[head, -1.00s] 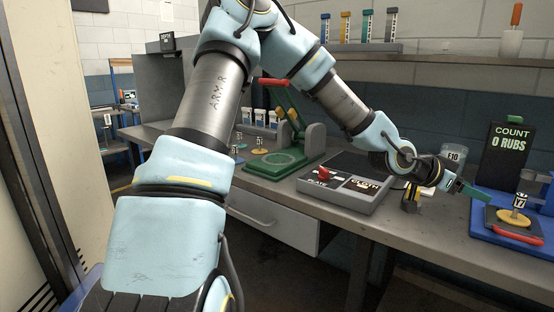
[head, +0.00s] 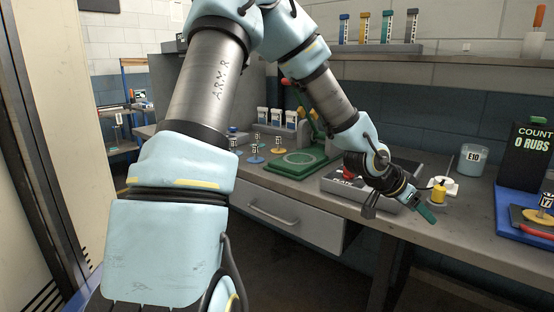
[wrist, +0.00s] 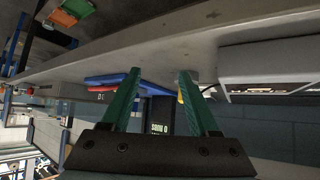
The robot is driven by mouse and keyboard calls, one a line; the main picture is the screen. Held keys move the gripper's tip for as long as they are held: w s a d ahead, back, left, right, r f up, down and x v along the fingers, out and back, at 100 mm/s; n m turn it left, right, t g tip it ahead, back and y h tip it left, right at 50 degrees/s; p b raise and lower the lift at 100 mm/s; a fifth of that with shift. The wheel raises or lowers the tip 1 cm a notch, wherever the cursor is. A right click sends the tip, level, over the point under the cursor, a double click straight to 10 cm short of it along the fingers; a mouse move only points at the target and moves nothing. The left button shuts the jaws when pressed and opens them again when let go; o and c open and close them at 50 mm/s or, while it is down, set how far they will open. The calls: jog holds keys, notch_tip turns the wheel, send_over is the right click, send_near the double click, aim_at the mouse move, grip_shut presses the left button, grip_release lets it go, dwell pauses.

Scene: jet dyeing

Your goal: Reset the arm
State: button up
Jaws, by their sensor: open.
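My gripper (head: 427,213) hangs low at the bench's front edge in the head view, beside the grey control box with a red knob (head: 349,174). In the wrist view its two green fingers (wrist: 159,72) are spread apart, with nothing held between them. My arm arches across the middle of the head view and hides part of the bench and the control box.
A yellow weight (head: 439,191) stands just behind the gripper. The E10 beaker (head: 473,161), the count display (head: 533,155) and a blue tray (head: 510,222) are to the right. A green press base (head: 300,160) stands left of the control box. Open floor lies before the drawer (head: 285,214).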

jog(key=w+a+f+n+y, duration=0.1)
jog(key=a+f+n+y, duration=0.2)
jog(key=a, duration=0.9)
jog(key=w+a+n+y, duration=0.2)
jog(key=a+n+y, duration=0.2)
jog(key=a, duration=0.9)
jog(key=s+a+r+n+g+y, duration=0.1)
jog(key=s+a+n, duration=0.5)
jog(key=a, duration=0.9)
jog(key=shift+s+r+y, duration=0.6)
jog(key=shift+s+r, duration=0.05)
jog(key=shift+s, duration=0.5)
